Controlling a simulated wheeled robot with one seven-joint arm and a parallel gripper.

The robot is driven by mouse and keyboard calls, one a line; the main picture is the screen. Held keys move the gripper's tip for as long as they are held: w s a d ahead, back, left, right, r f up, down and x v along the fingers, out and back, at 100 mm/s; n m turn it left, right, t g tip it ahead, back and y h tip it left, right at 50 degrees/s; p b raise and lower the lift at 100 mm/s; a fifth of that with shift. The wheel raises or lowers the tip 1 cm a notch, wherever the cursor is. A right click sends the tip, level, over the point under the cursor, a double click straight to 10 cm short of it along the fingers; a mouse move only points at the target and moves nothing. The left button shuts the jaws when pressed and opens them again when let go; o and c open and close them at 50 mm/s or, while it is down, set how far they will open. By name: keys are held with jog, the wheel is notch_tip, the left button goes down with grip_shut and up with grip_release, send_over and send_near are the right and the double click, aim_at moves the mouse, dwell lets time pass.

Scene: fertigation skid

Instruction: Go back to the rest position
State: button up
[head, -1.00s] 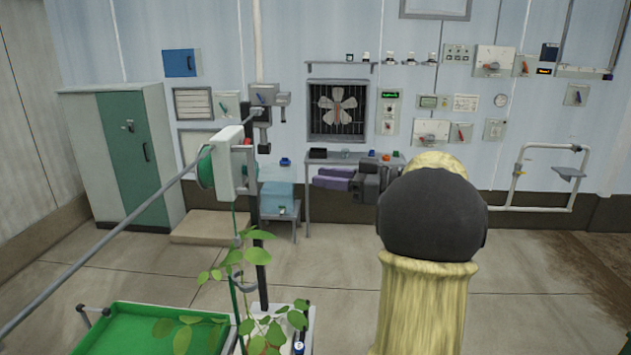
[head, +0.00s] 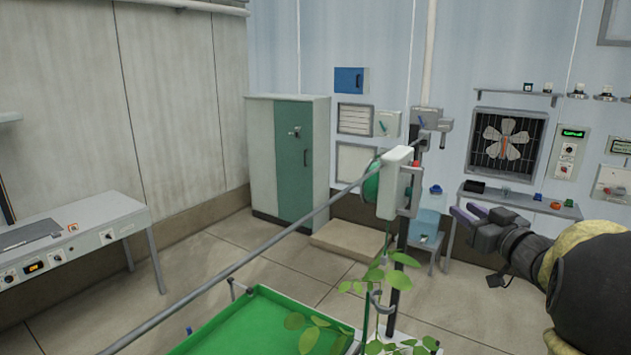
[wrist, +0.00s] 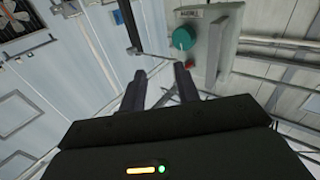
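My gripper (head: 462,212) is at the right of the head view, with two purple-grey fingers pointing left. It appears in front of the small wall bench and right of the white box with a green disc (head: 399,180). In the wrist view my gripper (wrist: 160,72) shows its two dark fingers apart, with nothing held between them. A pale box with a green knob (wrist: 184,38) lies beyond the right fingertip there; I cannot tell from this view whether they touch.
A long grey rod (head: 262,235) crosses the head view to the post. A green tray (head: 255,325) and a leafy plant (head: 392,277) stand in front. A green-doored cabinet (head: 291,150) stands behind; a control bench (head: 95,222) is at left.

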jog(key=s+a+f+m+g+h, duration=0.3)
jog(key=f, duration=0.6)
jog(key=s+a+f+m+g+h, duration=0.2)
jog(key=s+a+f+g+h, duration=0.15)
jog(key=f, duration=0.45)
jog(key=s+a+f+g, duration=0.2)
jog(key=s+a+f, duration=0.1)
jog(key=s, duration=0.3)
jog(key=s+a+f+g+b, duration=0.1)
jog(key=s+a+f+g, duration=0.2)
jog(key=s+a+f, duration=0.1)
jog(key=s+a+f+n+g+y, duration=0.1)
jog(key=s+a+f+g, duration=0.2)
jog(key=s+f, duration=0.2)
jog(key=s, duration=0.3)
jog(key=shift+a+f, duration=0.2)
jog(key=shift+f, duration=0.1)
jog(key=shift+w+g, duration=0.1)
jog(key=shift+g, duration=0.15)
jog(key=shift+c, duration=0.4)
